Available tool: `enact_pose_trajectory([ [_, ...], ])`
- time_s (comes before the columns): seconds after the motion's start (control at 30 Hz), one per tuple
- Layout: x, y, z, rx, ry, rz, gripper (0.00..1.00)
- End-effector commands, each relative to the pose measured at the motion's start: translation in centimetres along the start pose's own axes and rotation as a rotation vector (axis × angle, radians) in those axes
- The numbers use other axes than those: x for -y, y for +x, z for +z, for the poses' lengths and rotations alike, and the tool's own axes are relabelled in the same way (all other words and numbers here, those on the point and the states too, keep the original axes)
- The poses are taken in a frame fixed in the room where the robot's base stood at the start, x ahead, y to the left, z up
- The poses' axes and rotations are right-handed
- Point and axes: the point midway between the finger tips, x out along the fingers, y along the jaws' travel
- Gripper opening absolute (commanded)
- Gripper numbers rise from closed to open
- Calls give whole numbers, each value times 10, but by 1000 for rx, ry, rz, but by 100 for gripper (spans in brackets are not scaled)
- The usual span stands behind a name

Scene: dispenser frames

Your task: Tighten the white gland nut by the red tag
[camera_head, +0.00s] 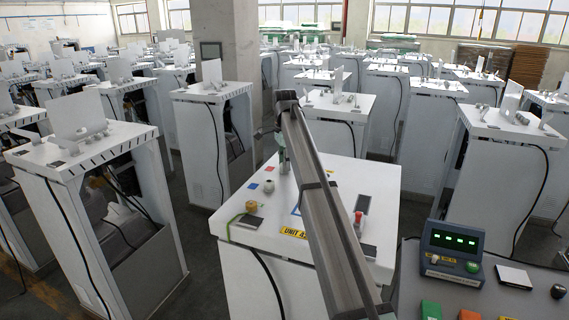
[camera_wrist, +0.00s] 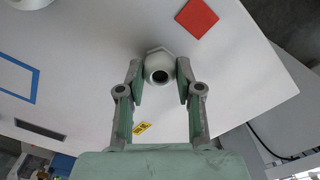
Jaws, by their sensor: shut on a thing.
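The white gland nut (camera_wrist: 158,52) stands on the white panel in the wrist view, with a dark round opening facing the camera. The red tag (camera_wrist: 197,18) lies flat on the panel, up and to the right of the nut. My gripper (camera_wrist: 160,78) is shut on the nut, one grey-green finger on each side of it. In the head view my gripper (camera_head: 283,166) points down at the back part of the panel, and the nut between its fingers cannot be made out there.
The white cabinet top (camera_head: 335,185) also carries a pale round fitting (camera_head: 268,187), a yellow ring-shaped part (camera_head: 251,206) and a red button (camera_head: 359,217). A blue outline (camera_wrist: 33,68) is marked on the panel. A console with a green display (camera_head: 453,241) stands at the right front.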

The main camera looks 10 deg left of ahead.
Motion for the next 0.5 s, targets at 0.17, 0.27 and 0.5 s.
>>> enact_pose_trajectory([
  [0.17,-1,2,0,0,156,2,0],
  [0.27,-1,2,0,0,235,2,0],
  [0.5,-1,2,0,0,374,2,0],
])
